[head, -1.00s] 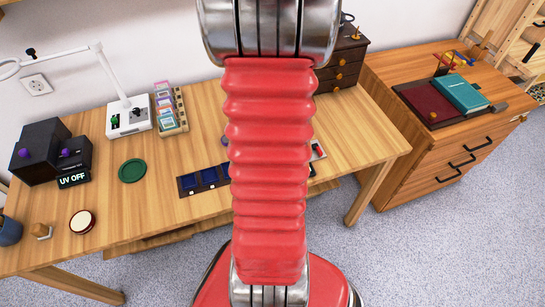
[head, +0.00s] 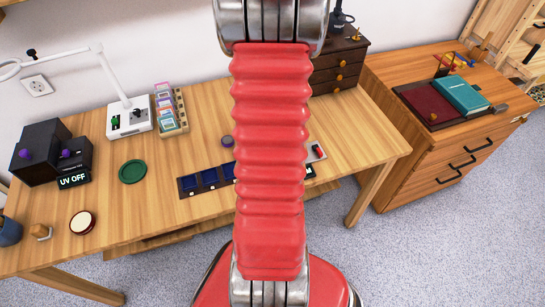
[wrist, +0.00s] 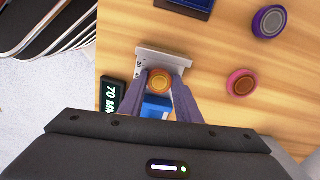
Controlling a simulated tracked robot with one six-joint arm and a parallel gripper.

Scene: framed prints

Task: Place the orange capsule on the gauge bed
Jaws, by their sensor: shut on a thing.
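The orange capsule (wrist: 159,82), a small round disc with a yellow-orange face, is between the fingertips of my gripper (wrist: 160,84) in the wrist view. My gripper is shut on it. The pale grey gauge bed (wrist: 164,58) shows just beyond and around the capsule, with a blue block (wrist: 156,106) on the near side. I cannot tell whether the capsule touches the bed. In the head view the gauge (head: 316,152) shows partly at the right of my arm, which hides my gripper and the capsule.
A display reading 70 MM (wrist: 110,97) stands left of the gauge. A purple capsule (wrist: 268,21) and a pink capsule (wrist: 240,82) lie on the wood to the right. A dark blue tray (head: 208,178) lies near the table's front edge. A green disc (head: 132,171) lies farther left.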

